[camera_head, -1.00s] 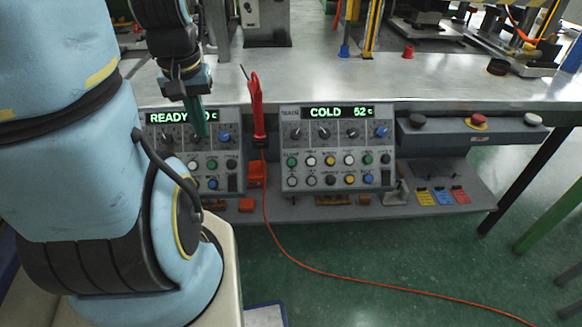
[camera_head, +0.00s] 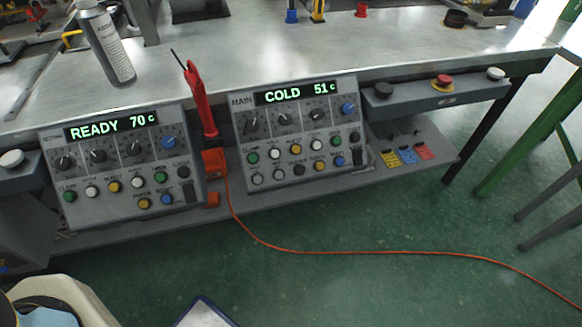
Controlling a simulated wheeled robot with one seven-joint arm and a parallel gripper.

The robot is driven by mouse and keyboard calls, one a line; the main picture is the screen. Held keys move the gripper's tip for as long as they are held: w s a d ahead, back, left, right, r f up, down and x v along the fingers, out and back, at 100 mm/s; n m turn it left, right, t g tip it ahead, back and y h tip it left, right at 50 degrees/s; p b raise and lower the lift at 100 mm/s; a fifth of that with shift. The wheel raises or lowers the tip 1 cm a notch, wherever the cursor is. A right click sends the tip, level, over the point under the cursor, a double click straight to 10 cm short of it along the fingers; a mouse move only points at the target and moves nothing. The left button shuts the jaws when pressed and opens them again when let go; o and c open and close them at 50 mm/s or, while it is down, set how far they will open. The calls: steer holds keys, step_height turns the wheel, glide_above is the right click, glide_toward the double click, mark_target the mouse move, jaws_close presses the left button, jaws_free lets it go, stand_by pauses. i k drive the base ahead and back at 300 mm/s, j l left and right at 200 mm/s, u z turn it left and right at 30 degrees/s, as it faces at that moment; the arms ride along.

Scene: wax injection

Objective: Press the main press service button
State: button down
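The main press panel (camera_head: 240,106) hangs at the table's front edge in the middle of the view. It is grey, labelled MAIN, and its display (camera_head: 295,92) reads COLD 51 c. It has a row of knobs, one of them blue (camera_head: 347,108), above two rows of coloured buttons. The small labels are too blurred to tell which button is service. My gripper is out of view; only part of my own body shows at bottom left.
A similar panel (camera_head: 45,150) at left reads READY 70 c. A red tool (camera_head: 199,100) stands between the panels, its orange cable (camera_head: 400,253) crossing the floor. A control box (camera_head: 410,103) with a red button (camera_head: 443,81) is at right. A spray can (camera_head: 105,45) stands on the table.

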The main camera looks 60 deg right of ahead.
mark_target(299, 170)
steer(key=k+j, duration=0.35)
steer(key=k, duration=0.2)
steer(key=k+j, duration=0.35)
steer(key=k, duration=0.25)
